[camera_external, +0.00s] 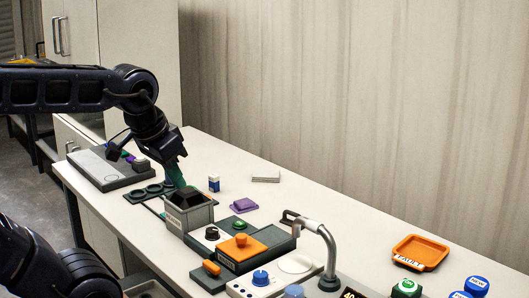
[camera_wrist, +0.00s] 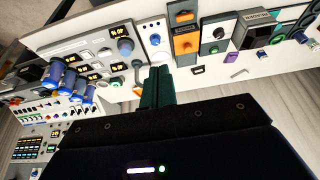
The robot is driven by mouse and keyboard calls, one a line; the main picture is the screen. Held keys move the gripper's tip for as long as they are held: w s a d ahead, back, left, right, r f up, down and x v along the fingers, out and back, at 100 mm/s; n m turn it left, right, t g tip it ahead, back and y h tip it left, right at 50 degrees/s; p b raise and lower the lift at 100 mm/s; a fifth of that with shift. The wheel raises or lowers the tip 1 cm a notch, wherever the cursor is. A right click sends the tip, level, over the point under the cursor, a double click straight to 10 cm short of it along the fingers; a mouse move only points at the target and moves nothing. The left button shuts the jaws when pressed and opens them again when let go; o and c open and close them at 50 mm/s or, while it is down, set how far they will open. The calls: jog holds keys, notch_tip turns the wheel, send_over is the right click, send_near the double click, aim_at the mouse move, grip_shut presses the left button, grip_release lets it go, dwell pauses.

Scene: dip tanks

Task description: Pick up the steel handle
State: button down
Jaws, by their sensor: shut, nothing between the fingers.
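My gripper (camera_external: 176,176) has green fingers, pressed together with nothing between them. The fingers also show in the wrist view (camera_wrist: 157,72), reaching up from the bottom middle. No loose part is clearly a steel handle. A bent steel-coloured tube (camera_external: 318,231) arches up from a dark round foot at the front right, well apart from my gripper. Steel bar handles (camera_external: 62,36) are on the cabinet door at the back left. I cannot tell which is meant.
An orange-topped dark block (camera_external: 258,244) and a white panel with a blue knob (camera_external: 260,277) stand right of the tank. A purple piece (camera_external: 244,204), a small blue-and-white box (camera_external: 214,183) and an orange tray (camera_external: 421,251) lie around.

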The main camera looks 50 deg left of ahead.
jog(key=c, duration=1.4)
grip_release()
jog(key=shift+o, duration=0.2)
jog(key=n+g+h, duration=0.2)
jog(key=n+h, duration=0.2)
jog(key=n, duration=1.5)
send_over(290, 211)
jog(key=s+a, duration=0.3)
jog(key=a, duration=0.1)
notch_tip(290, 211, down, 22)
jog(key=shift+w+x, duration=0.15)
jog(key=shift+x, duration=2.45)
jog(key=shift+w+x, duration=0.15)
jog(key=shift+x, duration=2.4)
